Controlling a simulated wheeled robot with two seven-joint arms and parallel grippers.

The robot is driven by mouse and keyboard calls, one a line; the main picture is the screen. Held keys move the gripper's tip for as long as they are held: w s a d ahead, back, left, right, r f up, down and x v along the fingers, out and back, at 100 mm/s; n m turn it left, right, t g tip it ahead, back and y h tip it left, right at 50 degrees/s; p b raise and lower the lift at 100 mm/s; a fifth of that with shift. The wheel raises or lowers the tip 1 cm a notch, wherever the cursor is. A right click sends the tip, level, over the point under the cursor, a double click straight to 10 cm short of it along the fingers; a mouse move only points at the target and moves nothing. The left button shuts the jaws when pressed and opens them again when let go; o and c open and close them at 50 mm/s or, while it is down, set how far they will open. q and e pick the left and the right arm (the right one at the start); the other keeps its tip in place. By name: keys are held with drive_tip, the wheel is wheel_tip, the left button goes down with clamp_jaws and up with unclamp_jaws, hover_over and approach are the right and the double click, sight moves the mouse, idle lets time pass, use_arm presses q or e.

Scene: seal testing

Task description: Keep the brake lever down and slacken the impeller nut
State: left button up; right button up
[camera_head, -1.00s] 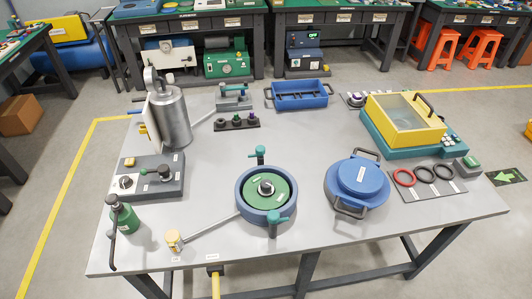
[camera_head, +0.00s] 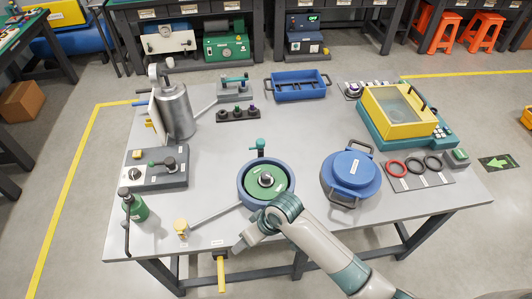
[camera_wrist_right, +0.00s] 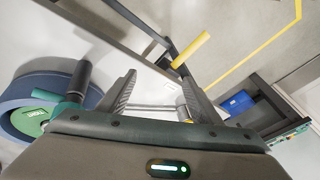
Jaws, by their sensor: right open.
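The blue ring housing (camera_head: 243,189) stands mid-table with a green disc (camera_head: 257,192) and a dark nut (camera_head: 266,180) at its centre. A yellow handle (camera_head: 221,270) hangs below the front table edge; I cannot tell which is the brake lever. My right gripper (camera_head: 238,247) is over the front edge, beside the housing. In the wrist view it (camera_wrist_right: 159,78) is open and empty, the yellow handle (camera_wrist_right: 190,50) beyond its fingertips. My left gripper is out of view.
The blue lidded pot (camera_head: 352,172) stands to the right, the green bottle (camera_head: 134,206) at front left. A grey control box (camera_head: 150,182) lies behind the bottle.

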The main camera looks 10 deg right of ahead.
drive_tip(key=w+a+r+n, duration=0.1)
drive_tip(key=w+a+r, duration=0.1)
drive_tip(key=w, duration=0.3)
wheel_tip(320, 180, up, 9)
drive_tip(key=m+g+h, duration=0.1)
drive_tip(key=h, duration=0.3)
hover_over(266, 175)
drive_tip(key=shift+f, duration=0.15)
wheel_tip(266, 175, down, 5)
drive_tip(key=b, duration=0.5)
drive_tip(key=shift+f, duration=0.4)
drive_tip(key=shift+f+b, duration=0.45)
drive_tip(key=shift+f, duration=1.1)
